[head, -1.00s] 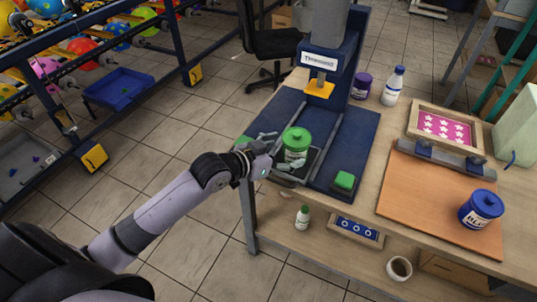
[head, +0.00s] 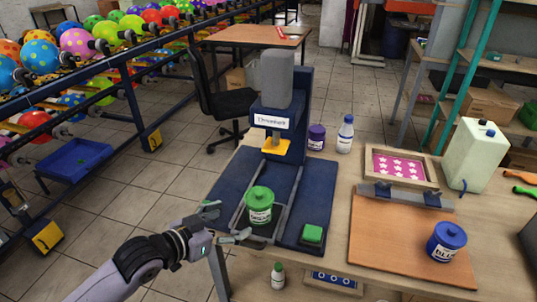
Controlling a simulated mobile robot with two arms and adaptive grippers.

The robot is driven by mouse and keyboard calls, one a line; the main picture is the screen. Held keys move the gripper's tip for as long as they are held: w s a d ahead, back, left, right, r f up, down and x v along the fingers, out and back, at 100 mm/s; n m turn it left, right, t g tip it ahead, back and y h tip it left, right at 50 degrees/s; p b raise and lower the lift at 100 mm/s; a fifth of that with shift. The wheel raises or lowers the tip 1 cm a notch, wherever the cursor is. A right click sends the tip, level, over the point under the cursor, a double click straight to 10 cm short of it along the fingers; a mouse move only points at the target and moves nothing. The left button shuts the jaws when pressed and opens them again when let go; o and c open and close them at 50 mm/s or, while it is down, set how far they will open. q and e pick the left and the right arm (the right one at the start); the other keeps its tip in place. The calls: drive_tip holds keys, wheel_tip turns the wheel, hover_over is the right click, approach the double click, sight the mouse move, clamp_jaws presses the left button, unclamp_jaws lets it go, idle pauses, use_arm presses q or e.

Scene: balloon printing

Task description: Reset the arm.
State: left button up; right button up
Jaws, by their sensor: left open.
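My left gripper (head: 226,223) is open at the front left edge of the blue press base (head: 318,185). Its fingers point right, toward the green jar, and appear apart from it. The green-lidded jar (head: 260,205) stands upright on the dark plate between the rails of the press. The blue press (head: 287,120) with its grey head and yellow tip rises behind the jar. My right gripper is not in view.
A green button (head: 313,233) sits on the press base. A blue jar (head: 446,241) stands on the orange board (head: 385,245). A purple jar (head: 317,137), a white bottle (head: 345,134) and a star-patterned screen frame (head: 398,166) are behind. A balloon rack (head: 140,75) stands left.

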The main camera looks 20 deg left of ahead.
use_arm(q)
drive_tip(key=s+d+f+n+g+y, duration=0.1)
drive_tip(key=s+f+n+g+y, duration=0.15)
drive_tip(key=s+f+g, duration=0.5)
drive_tip(key=s+f+n+g+y, duration=0.1)
drive_tip(key=s+f+g+y, duration=0.15)
drive_tip(key=s+f, duration=1.1)
drive_tip(key=f, duration=0.8)
drive_tip(key=s+f, duration=0.3)
drive_tip(key=f, duration=0.8)
drive_tip(key=s+a+f+g+p, duration=0.1)
drive_tip(key=s+a+f, duration=0.1)
drive_tip(key=s+f, duration=1.4)
drive_tip(key=shift+s+a+m+y, duration=0.3)
drive_tip(key=shift+s+a+m, duration=0.1)
drive_tip(key=shift+m, duration=0.05)
